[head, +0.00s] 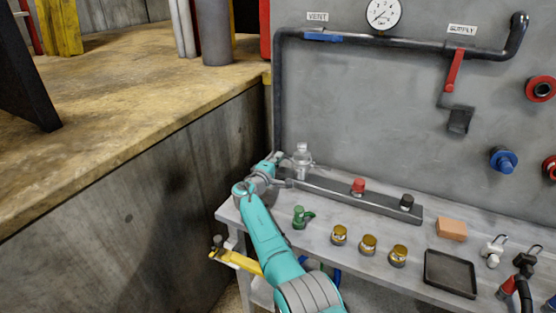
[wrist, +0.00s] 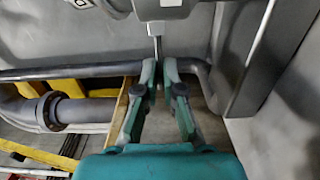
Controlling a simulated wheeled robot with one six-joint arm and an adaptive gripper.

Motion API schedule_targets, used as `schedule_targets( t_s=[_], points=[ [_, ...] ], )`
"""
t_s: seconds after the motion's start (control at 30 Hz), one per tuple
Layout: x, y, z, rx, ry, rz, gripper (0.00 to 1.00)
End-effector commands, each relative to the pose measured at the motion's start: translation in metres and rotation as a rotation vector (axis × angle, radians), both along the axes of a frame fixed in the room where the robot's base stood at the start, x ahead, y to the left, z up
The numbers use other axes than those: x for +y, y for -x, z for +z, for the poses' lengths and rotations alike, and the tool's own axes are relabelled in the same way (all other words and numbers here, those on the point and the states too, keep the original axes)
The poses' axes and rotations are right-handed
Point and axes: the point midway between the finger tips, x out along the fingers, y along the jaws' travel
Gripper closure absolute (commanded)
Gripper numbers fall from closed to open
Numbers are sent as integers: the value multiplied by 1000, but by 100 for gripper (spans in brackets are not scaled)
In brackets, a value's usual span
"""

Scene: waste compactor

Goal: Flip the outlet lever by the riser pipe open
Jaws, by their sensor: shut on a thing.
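My gripper (head: 277,158) reaches to the left end of the bench, close to the foot of the dark riser pipe (head: 278,110). In the wrist view, its two teal fingers (wrist: 158,75) are closed on a thin grey rod, which seems to be the outlet lever (wrist: 157,46). The rod comes from a grey fitting (wrist: 165,10) just beyond the fingertips. In the head view the lever is too small and covered to make out. A clear, bottle-shaped piece (head: 302,155) stands just right of the gripper.
A green part (head: 302,217) and several brass caps (head: 368,244) stand in front. A concrete wall (head: 140,170) bounds the left side.

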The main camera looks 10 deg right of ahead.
Motion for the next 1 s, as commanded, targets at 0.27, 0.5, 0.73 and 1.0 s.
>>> schedule_targets(
  t_s=[0.27, 0.5, 0.73, 1.0],
  points=[
    [0, 0, 0, 1, 1, 0, 82],
    [0, 0, 0, 1, 1, 0, 82],
    [5, 5, -1, -1, -1, 0, 82],
    [22, 29, -1, -1, 0, 1, 82]
  ],
)
